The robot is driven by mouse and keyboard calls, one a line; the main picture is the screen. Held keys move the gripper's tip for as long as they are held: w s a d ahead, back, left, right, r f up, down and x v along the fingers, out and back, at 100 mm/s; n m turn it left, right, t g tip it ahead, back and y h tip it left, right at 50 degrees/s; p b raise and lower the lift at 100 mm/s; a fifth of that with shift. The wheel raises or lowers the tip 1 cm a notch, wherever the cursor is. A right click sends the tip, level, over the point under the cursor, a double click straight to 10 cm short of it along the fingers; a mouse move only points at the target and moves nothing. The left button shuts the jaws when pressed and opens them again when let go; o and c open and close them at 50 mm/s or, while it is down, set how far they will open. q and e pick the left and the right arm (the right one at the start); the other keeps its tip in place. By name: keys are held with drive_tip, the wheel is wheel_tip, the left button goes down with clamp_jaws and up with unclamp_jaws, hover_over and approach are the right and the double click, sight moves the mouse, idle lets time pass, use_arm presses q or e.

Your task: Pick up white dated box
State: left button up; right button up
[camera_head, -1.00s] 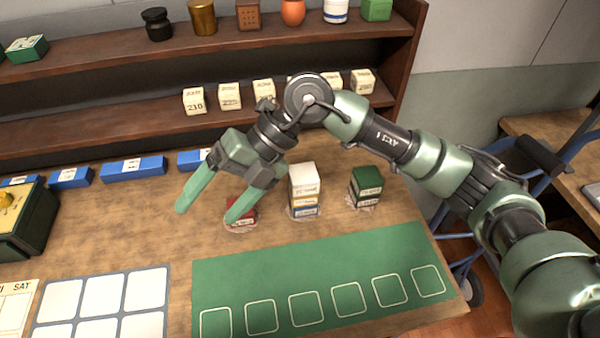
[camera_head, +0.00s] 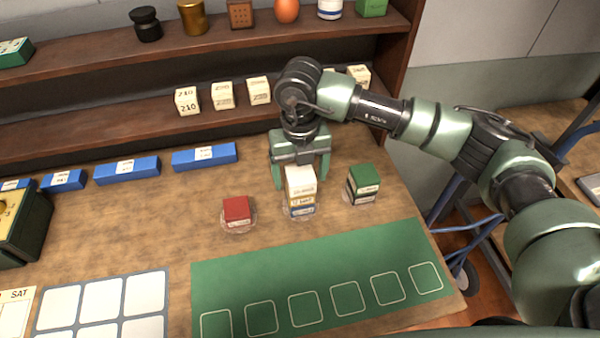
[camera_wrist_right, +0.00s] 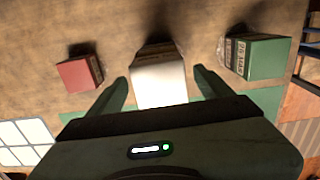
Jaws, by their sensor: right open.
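In the right wrist view the white box (camera_wrist_right: 159,85) lies between the two open green fingers (camera_wrist_right: 160,84), with a gap on each side. I cannot tell how deep the fingers reach. My left gripper is not in view.
A red box (camera_head: 237,209) stands left of the stack and a green-topped stack (camera_head: 364,184) right of it, both close. A green mat (camera_head: 320,275) with outlined squares lies in front. A shelf (camera_head: 130,128) with small cream boxes stands behind.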

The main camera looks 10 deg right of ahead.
drive_tip(key=shift+f, duration=0.3)
drive_tip(key=c, duration=1.5)
drive_tip(key=shift+r, duration=0.15)
